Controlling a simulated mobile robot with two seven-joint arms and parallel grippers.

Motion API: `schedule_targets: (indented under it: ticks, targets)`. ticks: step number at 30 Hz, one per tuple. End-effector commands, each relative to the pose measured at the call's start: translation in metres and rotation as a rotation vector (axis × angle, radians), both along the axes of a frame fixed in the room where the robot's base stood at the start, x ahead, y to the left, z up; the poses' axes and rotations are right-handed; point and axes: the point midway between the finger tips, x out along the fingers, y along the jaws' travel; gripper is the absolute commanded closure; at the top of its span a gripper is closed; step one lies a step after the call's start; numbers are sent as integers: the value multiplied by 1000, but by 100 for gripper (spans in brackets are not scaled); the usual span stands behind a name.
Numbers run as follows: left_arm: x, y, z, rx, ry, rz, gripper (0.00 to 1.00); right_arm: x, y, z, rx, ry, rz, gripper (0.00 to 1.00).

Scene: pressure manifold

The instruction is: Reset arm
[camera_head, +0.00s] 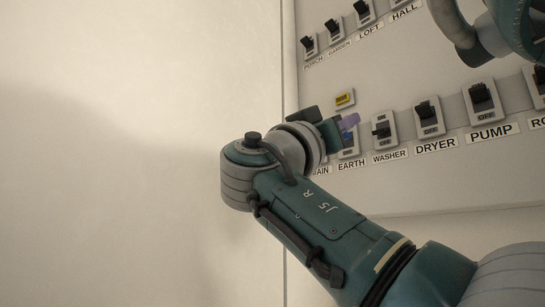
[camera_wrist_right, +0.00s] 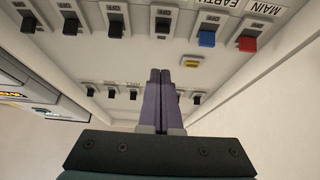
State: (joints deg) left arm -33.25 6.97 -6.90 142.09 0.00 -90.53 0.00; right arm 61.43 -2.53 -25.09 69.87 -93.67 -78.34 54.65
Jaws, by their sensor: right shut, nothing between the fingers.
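My right gripper (camera_head: 349,121) is in front of the panel (camera_head: 430,75), by the EARTH and MAIN end of the lower switch row. Its purple fingers are pressed together with nothing between them; they also show in the right wrist view (camera_wrist_right: 161,75). A yellow button or plate (camera_head: 345,99) sits just above the gripper in the head view, and shows beside the fingertips in the wrist view (camera_wrist_right: 191,62). The blue EARTH switch (camera_wrist_right: 207,39) and red MAIN switch (camera_wrist_right: 248,43) show in the wrist view. The gripper partly hides them in the head view. I cannot tell whether the fingers touch the panel.
Black switches sit along the lower row, including WASHER (camera_head: 382,130), DRYER (camera_head: 429,115) and PUMP (camera_head: 482,98). Another row, with PORCH (camera_head: 309,45), runs above. An arm part covers the panel's upper right. The pale wall (camera_head: 120,150) at left is clear.

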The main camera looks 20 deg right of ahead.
Motion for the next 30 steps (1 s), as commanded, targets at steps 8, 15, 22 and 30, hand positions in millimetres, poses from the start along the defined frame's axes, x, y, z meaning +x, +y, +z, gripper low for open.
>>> schedule_targets:
  ticks: [8, 15, 22, 30]
  targets:
    - [0, 1, 0, 4, 0, -1, 50, 0, 0, 0, 0, 0, 0, 100]
    - [0, 1, 29, 3, 2, -1, 50, 11, -15, -37, 113, 158, 37, 100]
    - [0, 1, 104, 2, -1, 0, 50, -12, -31, -170, 443, 672, 189, 100]
    - [1, -1, 181, -5, -2, 3, 50, -133, 3, -268, 738, 1238, 470, 100]
